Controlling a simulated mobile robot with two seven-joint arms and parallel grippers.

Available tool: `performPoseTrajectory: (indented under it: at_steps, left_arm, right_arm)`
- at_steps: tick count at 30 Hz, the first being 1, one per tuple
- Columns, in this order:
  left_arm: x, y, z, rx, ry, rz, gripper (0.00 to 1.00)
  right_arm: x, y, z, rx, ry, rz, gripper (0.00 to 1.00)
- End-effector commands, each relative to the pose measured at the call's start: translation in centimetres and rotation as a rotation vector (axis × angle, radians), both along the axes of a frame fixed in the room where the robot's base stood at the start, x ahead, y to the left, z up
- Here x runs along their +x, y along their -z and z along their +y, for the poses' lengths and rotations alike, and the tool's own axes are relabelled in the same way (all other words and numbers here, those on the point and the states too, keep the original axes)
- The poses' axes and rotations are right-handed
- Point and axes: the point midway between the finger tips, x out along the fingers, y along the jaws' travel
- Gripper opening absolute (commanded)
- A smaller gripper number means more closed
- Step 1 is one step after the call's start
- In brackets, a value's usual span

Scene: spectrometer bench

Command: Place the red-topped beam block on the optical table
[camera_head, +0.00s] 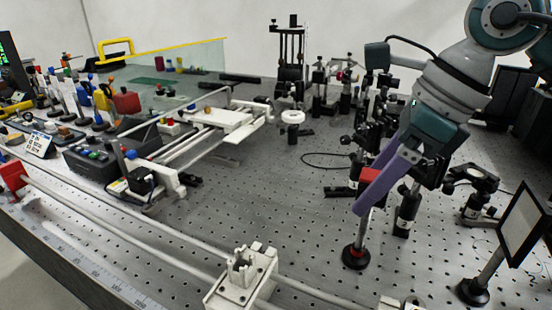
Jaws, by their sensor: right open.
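The red-topped beam block (369,175) shows its red top beside the purple finger of my right gripper (376,190). A thin post (362,226) runs down below the finger to a round black base (356,257) with a red ring, which stands on the perforated optical table (310,230). The post looks close to upright. My right gripper reaches down from the upper right and is open, with its fingers at the red top. The finger hides part of the block and the upper post, so I cannot tell whether they touch. My left gripper is not in view.
Dark optic mounts (405,210) stand close behind and right of the block. A framed screen on a post (522,225) is at the right. A white rail carriage (242,277) sits at the front. The table's middle left of the block is mostly clear.

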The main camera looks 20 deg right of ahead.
Motion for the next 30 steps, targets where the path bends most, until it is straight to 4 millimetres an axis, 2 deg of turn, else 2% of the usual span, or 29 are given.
performPoseTrajectory:
  at_steps: [6, 12, 18, 30]
  left_arm:
    - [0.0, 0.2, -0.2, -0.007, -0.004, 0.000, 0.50]
    - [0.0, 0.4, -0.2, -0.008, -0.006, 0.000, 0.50]
    - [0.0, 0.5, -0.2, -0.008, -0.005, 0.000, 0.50]
    - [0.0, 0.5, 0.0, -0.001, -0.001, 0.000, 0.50]
  right_arm:
    - [-1.4, -4.7, -1.4, -0.004, 0.000, -0.003, 0.67]
    - [-2.4, -7.7, -2.2, -0.002, 0.000, -0.002, 0.67]
    - [-2.8, -8.7, -2.3, -0.001, -0.001, 0.001, 0.67]
    - [-2.8, -8.7, -2.3, -0.001, 0.000, 0.001, 0.67]
